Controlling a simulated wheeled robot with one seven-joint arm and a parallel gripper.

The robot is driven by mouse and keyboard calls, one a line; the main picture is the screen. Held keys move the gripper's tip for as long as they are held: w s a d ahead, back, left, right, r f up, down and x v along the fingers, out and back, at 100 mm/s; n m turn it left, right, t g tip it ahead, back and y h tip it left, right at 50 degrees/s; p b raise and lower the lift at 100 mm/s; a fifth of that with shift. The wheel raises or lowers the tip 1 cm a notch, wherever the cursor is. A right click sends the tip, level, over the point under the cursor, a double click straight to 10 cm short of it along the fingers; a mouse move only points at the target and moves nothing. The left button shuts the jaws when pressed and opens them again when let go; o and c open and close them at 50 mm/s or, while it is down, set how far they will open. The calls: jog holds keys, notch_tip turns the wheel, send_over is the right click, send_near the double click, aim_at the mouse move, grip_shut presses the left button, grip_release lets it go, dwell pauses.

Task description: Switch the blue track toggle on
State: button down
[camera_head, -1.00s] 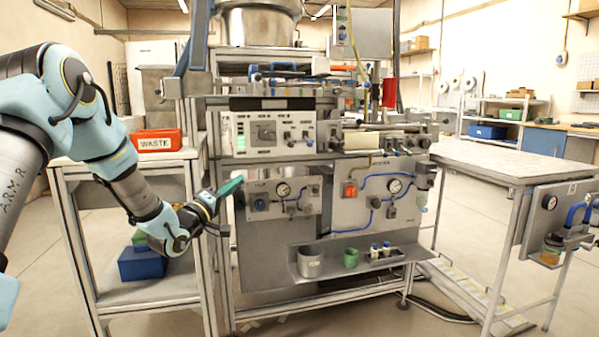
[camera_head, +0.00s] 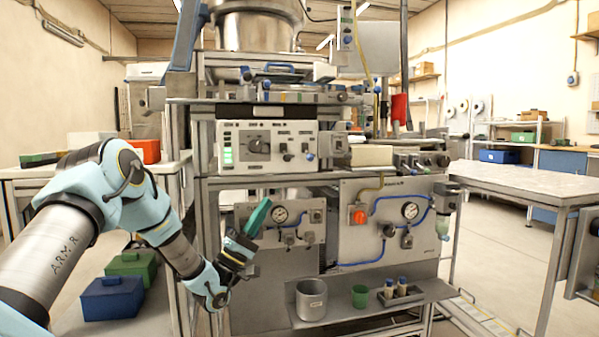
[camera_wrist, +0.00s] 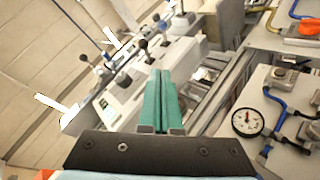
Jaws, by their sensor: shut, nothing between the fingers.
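The white control panel (camera_head: 233,135) is on the front of the machine, with a dark knob and small toggles. A toggle with a blue tip (camera_head: 309,156) sits at the panel's right end; its lever position is too small to tell. A dark toggle (camera_head: 287,157) stands left of it. My gripper (camera_head: 262,207) has teal fingers, shut and empty, pointing up and right. It is below the panel, in front of the lower gauge plate, and touches no toggle. In the wrist view the shut fingers (camera_wrist: 161,78) point toward the panel, where several dark-tipped levers show.
A lower plate with a gauge (camera_head: 279,214) is close behind my gripper. A plate with blue hoses and an orange knob (camera_head: 360,216) is to the right. A shelf (camera_head: 345,309) below holds a grey cup (camera_head: 311,300), a green cup (camera_head: 359,296) and small bottles. A table (camera_head: 520,178) stands right.

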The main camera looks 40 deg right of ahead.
jog(key=shift+d+r, duration=0.1)
send_near(308, 154)
jog(key=w+d+r, duration=0.2)
jog(key=w, duration=0.2)
jog(key=shift+s+d+r, duration=0.6)
jog(key=shift+s, duration=0.2)
jog(key=shift+s+d+r, duration=0.35)
jog(key=shift+s+d, duration=0.05)
jog(key=shift+s, duration=0.1)
jog(key=shift+t, duration=0.3)
jog(key=shift+s+a+r+n+t+y+p, duration=0.15)
jog(key=shift+n+t+p, duration=0.1)
jog(key=shift+n+t, duration=0.15)
jog(key=shift+w+d+r+n+t+y+p, duration=0.1)
jog(key=shift+n+t+y+p, duration=0.15)
jog(key=shift+n, duration=0.25)
